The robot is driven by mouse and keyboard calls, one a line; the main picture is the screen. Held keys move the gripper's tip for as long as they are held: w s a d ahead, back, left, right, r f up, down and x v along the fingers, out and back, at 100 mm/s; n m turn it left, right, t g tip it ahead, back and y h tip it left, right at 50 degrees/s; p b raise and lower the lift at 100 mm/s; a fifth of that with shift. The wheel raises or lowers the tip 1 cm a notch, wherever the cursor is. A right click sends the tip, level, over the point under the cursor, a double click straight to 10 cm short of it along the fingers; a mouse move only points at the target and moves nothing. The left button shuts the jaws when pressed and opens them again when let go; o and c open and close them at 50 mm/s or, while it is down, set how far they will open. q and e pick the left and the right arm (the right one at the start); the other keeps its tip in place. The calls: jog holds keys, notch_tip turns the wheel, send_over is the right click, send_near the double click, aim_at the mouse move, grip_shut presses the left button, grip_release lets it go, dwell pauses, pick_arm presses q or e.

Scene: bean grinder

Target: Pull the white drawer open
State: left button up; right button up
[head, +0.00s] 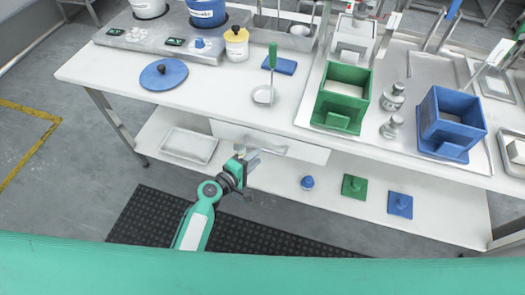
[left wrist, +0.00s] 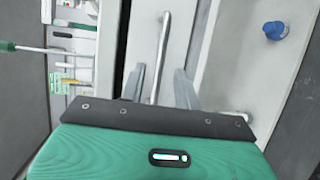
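The white drawer (head: 308,152) sits under the front edge of the white table, and its front looks about flush with the table. Its metal bar handle (left wrist: 165,40) runs along the front. My left gripper (head: 255,155) is at the handle, in front of the drawer. In the left wrist view, the two grey fingers of my left gripper (left wrist: 160,84) are apart, one on each side of the bar, with a gap visible to each finger. I cannot tell how deep the bar lies between them. My right gripper is not in view.
The tabletop (head: 215,95) holds a green box (head: 342,95), a blue box (head: 452,120) and a blue lid (head: 163,74). On the lower shelf (head: 280,178) are a tray (head: 190,145), a blue knob (head: 307,183) and green and blue pieces. Floor in front is clear.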

pick_arm(q)
jog(key=shift+x, duration=2.15)
jog(key=shift+c, duration=0.2)
grip_shut()
